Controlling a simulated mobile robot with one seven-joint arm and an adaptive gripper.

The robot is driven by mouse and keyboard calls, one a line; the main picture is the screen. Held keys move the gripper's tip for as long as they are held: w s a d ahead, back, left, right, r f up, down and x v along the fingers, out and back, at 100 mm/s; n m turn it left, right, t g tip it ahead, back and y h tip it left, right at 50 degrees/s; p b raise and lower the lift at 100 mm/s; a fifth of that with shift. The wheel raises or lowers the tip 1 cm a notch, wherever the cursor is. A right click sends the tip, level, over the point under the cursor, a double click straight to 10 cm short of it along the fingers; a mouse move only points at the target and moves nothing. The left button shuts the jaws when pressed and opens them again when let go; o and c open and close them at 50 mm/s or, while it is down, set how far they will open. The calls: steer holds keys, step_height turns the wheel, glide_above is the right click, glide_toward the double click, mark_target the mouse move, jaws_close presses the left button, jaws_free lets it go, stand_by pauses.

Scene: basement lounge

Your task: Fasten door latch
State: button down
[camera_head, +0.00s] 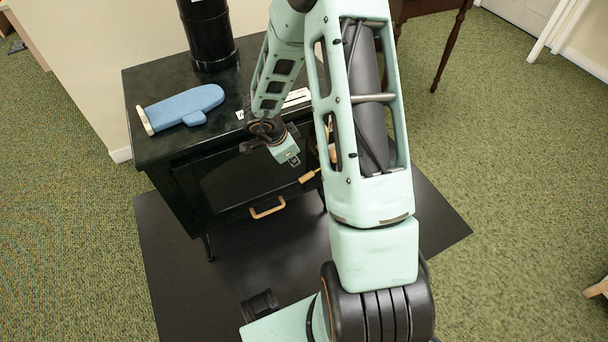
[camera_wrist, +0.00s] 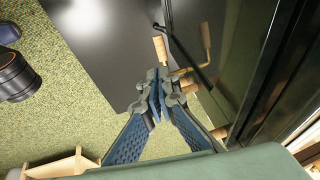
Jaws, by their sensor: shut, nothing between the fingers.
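A black stove (camera_head: 160,150) has a dark glass door (camera_head: 250,180) on its front. The door looks closed or nearly so; I cannot tell if a gap remains. A wood-gripped handle (camera_head: 309,176) sticks out at the door's right side, partly behind my arm. A wooden bar handle (camera_head: 268,208) sits lower on the front. In the wrist view my gripper (camera_wrist: 160,84), with blue padded fingers, is shut and empty beside the stove front. Wooden handle parts (camera_wrist: 160,48) lie just beyond and beside its tips. Contact is unclear.
A blue oven mitt (camera_head: 184,107) and a white label-like item (camera_head: 290,100) lie on the stove top, near the black flue pipe (camera_head: 208,35). A black floor mat (camera_head: 185,275) lies under the stove. A dark wooden table (camera_head: 430,10) stands behind right. Green carpet is open at right.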

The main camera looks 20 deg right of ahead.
mark_target(306, 177)
steer(key=b+x, duration=0.7)
steer(key=x, duration=0.7)
steer(key=shift+a+b, duration=0.1)
steer(key=shift+b, duration=0.2)
steer(key=shift+f+h, duration=0.2)
steer(key=shift+h, duration=0.1)
